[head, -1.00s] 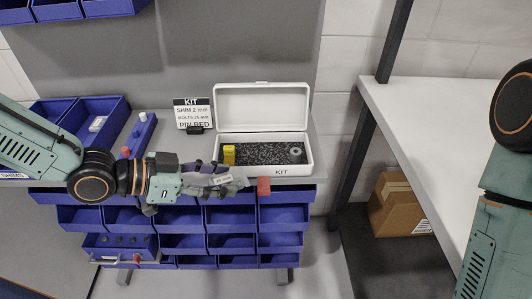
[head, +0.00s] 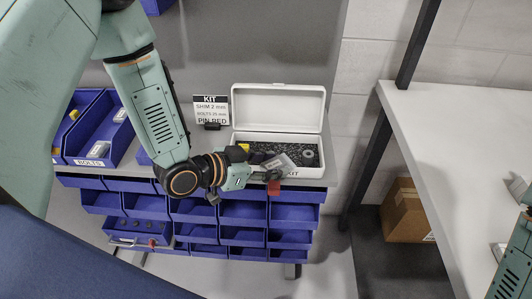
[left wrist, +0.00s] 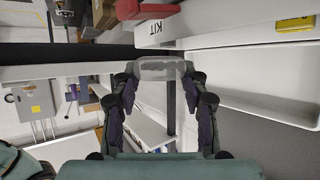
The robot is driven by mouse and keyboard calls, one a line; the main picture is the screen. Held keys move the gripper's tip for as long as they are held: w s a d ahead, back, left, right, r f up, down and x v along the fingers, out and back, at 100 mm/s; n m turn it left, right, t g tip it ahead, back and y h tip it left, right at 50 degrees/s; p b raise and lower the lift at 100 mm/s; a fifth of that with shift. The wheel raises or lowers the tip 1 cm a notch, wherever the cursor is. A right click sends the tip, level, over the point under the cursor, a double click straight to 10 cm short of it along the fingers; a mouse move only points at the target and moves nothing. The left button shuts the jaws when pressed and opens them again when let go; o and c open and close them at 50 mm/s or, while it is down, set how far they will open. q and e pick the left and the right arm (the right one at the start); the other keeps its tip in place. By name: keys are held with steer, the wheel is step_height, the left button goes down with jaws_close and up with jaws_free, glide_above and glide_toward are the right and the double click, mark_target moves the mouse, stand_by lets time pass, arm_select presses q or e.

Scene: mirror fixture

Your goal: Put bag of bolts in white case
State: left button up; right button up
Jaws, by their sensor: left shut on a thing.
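My left gripper (head: 272,166) is shut on a small clear-grey bag of bolts (head: 281,160) with a pale label. The bag is over the front of the open white case (head: 278,104), hiding part of its inside and front; I cannot tell whether it touches the case. In the left wrist view the bag (left wrist: 162,68) lies across my fingertips (left wrist: 166,76), beside the case wall (left wrist: 215,30) marked KIT. The case holds dark speckled foam, a grey ring (head: 308,153) and a yellow piece (left wrist: 296,24). My right gripper is out of view.
A red block (head: 274,188) is at the bench's front edge below my gripper. A KIT sign (head: 211,110) stands left of the case. Blue bins (head: 188,207) fill the rack below. A white shelf (head: 450,130) is at the right, with a cardboard box (head: 408,212) beneath.

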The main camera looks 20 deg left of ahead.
arm_select(q)
steer(key=w+n+y, duration=0.1)
steer(key=w+r+n+t+y, duration=0.1)
steer(key=w, duration=0.1)
steer(key=shift+w+t+p, duration=0.25)
steer(key=shift+t+p, duration=0.05)
steer(key=w+a+r+n+t+y, duration=0.1)
steer(key=w+a+r+n+y, duration=0.1)
steer(key=w+r+n+y, duration=0.25)
step_height(320, 180, down, 6)
steer(key=shift+w+b, duration=0.15)
steer(key=shift+b, duration=0.25)
steer(key=shift+w+f, duration=0.1)
steer(key=shift+f, duration=0.25)
steer(key=shift+a+f, duration=0.1)
steer(key=shift+f, duration=0.4)
steer(key=shift+s+f+b, duration=0.25)
steer(key=shift+f+b, duration=0.1)
steer(key=shift+f, duration=0.75)
steer(key=shift+w+f, duration=0.2)
steer(key=shift+f, duration=0.05)
steer(key=o, duration=1.2)
steer(key=shift+s+r, duration=0.15)
steer(key=shift+s, duration=0.05)
steer(key=shift+c, duration=0.2)
steer(key=shift+w, duration=0.1)
